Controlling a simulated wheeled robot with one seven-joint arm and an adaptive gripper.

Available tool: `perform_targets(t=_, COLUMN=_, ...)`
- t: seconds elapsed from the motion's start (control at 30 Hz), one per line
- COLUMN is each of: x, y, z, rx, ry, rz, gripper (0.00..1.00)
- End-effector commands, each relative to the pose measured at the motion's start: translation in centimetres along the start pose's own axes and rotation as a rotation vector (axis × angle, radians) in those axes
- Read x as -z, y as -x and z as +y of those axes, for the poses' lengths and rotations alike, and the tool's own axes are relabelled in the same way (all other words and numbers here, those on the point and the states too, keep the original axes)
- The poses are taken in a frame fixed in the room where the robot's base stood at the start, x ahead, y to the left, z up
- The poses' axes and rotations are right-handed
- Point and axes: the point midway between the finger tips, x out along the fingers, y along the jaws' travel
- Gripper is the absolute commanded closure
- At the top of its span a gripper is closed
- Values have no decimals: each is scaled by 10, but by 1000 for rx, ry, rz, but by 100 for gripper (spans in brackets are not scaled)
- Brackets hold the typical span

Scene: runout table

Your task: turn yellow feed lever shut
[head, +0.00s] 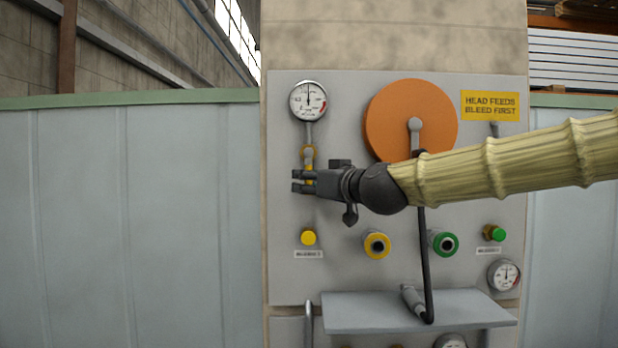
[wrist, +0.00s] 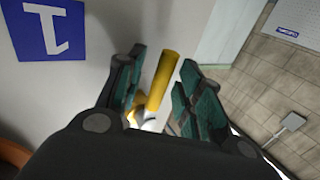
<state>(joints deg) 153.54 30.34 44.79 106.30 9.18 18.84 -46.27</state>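The yellow feed lever (head: 309,171) hangs down from its valve, below the upper left gauge on the grey panel, in line with the short pipe above. My gripper (head: 298,181) reaches in from the right and partly covers the lever's lower part. In the wrist view the yellow lever (wrist: 164,80) stands between the two dark green finger pads of my gripper (wrist: 160,76). Gaps show on both sides of the lever, so the fingers are open around it. Whether either pad touches it lower down is hidden.
An orange disc (head: 390,110), a yellow sign (head: 490,105) and a gauge (head: 308,101) are on the panel. Below are a yellow button (head: 308,237), yellow (head: 376,245) and green (head: 444,243) couplings and a grey shelf (head: 380,318) with a black hose. A blue sign (wrist: 45,30) shows in the wrist view.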

Motion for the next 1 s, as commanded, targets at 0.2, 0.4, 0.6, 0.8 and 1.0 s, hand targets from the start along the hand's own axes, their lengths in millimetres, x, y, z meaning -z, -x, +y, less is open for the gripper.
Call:
perform_targets(t=0.2, x=-1, y=-3, z=0, rx=0, ry=0, rz=-1, gripper=64)
perform_targets(t=0.4, x=-1, y=-3, z=0, rx=0, ry=0, rz=-1, gripper=69)
perform_targets(t=0.6, x=-1, y=-3, z=0, rx=0, ry=0, rz=-1, gripper=100)
perform_targets(t=0.8, x=-1, y=-3, z=0, rx=0, ry=0, rz=0, gripper=100)
perform_targets(t=1.0, x=-4, y=-8, z=-5, rx=7, ry=-12, rz=7, gripper=100)
